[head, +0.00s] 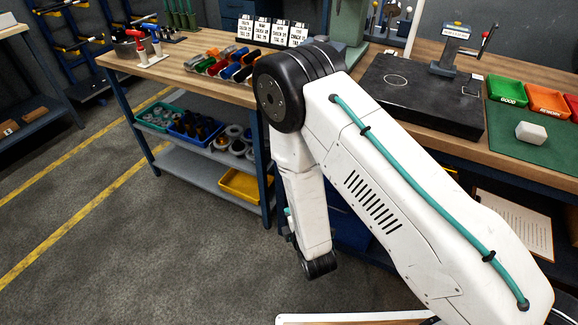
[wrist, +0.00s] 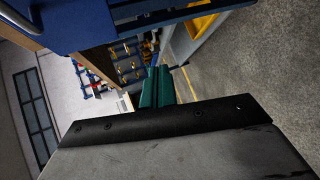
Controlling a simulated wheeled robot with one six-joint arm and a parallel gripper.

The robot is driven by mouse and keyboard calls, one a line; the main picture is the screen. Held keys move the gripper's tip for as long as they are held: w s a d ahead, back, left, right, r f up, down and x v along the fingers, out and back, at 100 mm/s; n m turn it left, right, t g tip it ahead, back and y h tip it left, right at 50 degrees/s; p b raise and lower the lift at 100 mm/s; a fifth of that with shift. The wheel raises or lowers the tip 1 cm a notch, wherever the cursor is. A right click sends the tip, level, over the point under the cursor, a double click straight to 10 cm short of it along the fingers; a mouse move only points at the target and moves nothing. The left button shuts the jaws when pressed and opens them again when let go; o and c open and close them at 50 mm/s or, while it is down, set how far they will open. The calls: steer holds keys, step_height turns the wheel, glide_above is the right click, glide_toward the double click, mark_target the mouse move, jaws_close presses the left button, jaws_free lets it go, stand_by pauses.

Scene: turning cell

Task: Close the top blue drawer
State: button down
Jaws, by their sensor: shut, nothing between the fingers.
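My gripper shows in the wrist view as two teal fingers (wrist: 156,88) lying together, with nothing visible between them. In the head view my forearm hides most of it, low in front of the bench. Blue drawer-unit surfaces (wrist: 85,22) fill the top left of the wrist view, close beside the fingers. I see no clear contact. In the head view only a dark blue part of the unit (head: 350,228) shows under the bench behind my arm. The top drawer's front and how far it is out cannot be told.
The wooden bench (head: 215,88) runs above, with a row of coloured holders (head: 222,64) on it. A black plate (head: 425,95) lies on the bench at right. The floor (head: 130,255) at left is clear.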

step_height(320, 180, up, 7)
steer(key=d+t, duration=0.1)
steer(key=t, duration=0.3)
steer(key=w+a+m, duration=0.1)
steer(key=w, duration=1.3)
steer(key=shift+a+r+y, duration=0.15)
steer(key=shift+r+y, duration=0.2)
steer(key=shift+y, duration=0.05)
